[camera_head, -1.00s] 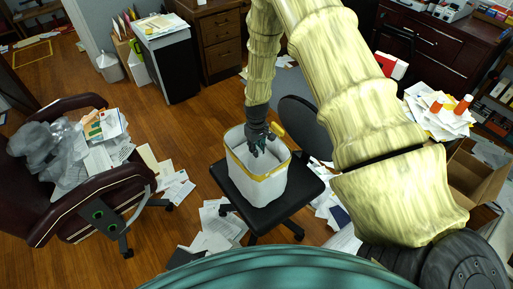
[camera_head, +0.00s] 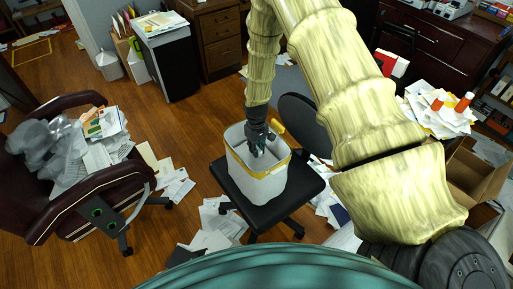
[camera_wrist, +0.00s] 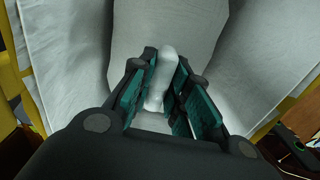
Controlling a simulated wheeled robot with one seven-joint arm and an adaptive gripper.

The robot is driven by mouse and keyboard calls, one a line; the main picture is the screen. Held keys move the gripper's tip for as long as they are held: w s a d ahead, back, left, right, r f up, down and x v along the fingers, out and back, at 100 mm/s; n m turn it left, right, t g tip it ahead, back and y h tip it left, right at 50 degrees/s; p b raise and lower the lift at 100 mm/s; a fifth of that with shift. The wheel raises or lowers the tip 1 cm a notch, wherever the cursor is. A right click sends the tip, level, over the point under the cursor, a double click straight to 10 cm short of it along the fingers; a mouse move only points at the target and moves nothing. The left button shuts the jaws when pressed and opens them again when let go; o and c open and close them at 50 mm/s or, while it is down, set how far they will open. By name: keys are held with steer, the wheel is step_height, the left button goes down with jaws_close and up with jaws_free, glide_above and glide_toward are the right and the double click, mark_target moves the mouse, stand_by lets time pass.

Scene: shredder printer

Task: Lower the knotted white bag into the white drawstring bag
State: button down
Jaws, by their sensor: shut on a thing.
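The white drawstring bag (camera_head: 258,188) stands upright and open on a black chair seat, with a yellow band around its rim. My gripper (camera_head: 257,150) points down into its mouth. In the wrist view my gripper (camera_wrist: 162,100) is shut on the white knot of the knotted white bag (camera_wrist: 160,78), which sits between the teal finger pads. White walls of the drawstring bag (camera_wrist: 260,50) surround the fingers, with its yellow rim at both sides. The lower part of the knotted bag is hidden, so I cannot tell whether it touches the bottom.
The black chair seat (camera_head: 298,200) carries the drawstring bag. A dark red chair (camera_head: 100,195) at left holds papers and grey plastic bags. Papers (camera_head: 215,225) litter the floor around. A black chair back (camera_head: 300,118) stands just behind the bag. A cardboard box (camera_head: 480,175) is at right.

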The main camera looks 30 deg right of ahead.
steer(key=c, duration=1.3)
jaws_free()
step_height(320, 180, up, 12)
steer(key=shift+f, duration=0.1)
